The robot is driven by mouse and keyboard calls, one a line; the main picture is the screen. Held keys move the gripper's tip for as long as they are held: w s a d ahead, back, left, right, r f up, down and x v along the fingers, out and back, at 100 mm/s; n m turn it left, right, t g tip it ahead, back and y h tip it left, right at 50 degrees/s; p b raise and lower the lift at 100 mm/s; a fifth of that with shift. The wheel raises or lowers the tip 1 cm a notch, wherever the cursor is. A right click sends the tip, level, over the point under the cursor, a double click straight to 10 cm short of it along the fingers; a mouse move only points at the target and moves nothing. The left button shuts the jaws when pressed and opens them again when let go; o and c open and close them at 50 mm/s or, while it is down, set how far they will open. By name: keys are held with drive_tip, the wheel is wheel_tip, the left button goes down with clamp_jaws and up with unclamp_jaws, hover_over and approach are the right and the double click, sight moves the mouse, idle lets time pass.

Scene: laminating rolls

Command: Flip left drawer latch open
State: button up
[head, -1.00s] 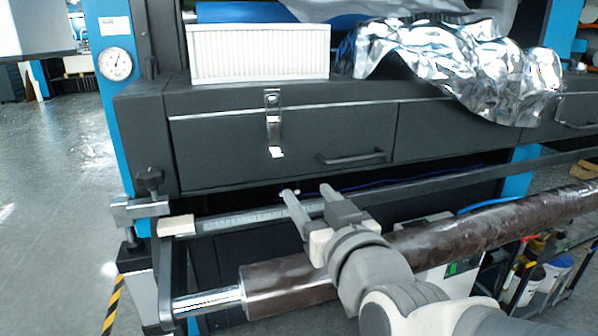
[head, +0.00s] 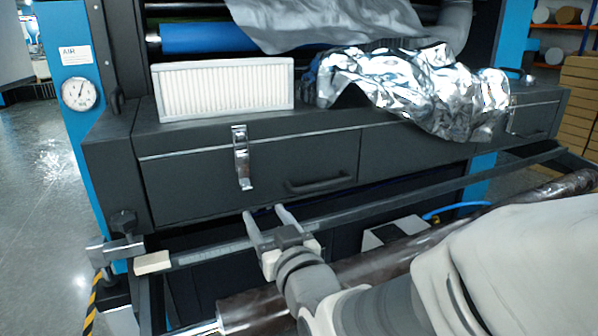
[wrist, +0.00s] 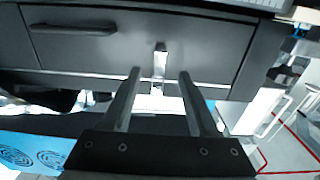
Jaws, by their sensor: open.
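The left drawer (head: 200,188) is a dark grey front, closed, below the shelf. Its silver latch (head: 241,158) hangs vertically over the drawer's top seam, its lower tab lying close to the front. My gripper (head: 265,211) is open and empty, below and slightly right of the latch, near the drawer's lower edge. In the wrist view the latch (wrist: 160,62) appears between the two fingertips (wrist: 160,73), beyond them; no contact shows. The drawer's black handle (head: 321,184) is right of the latch in the head view and left of it in the wrist view.
A white pleated filter (head: 224,88) and crumpled silver foil (head: 415,90) lie on the shelf above. A long rail (head: 400,200) and a dark brown roll (head: 262,308) run in front, below the drawers. A gauge (head: 79,93) is on the blue post.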

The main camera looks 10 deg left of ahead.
sight(248, 189)
drive_tip(key=shift+w+a+r+p, duration=0.15)
drive_tip(key=shift+w+r+p, duration=0.05)
drive_tip(key=shift+p, duration=0.65)
drive_tip(key=p+x, duration=0.1)
drive_tip(key=x, duration=0.5)
drive_tip(key=p+x, duration=0.1)
drive_tip(key=x, duration=0.4)
drive_tip(key=shift+w+a+f+p, duration=0.2)
drive_tip(key=shift+w+a+p, duration=0.05)
drive_tip(key=shift+w+p, duration=0.1)
drive_tip(key=shift+s, duration=0.1)
clamp_jaws()
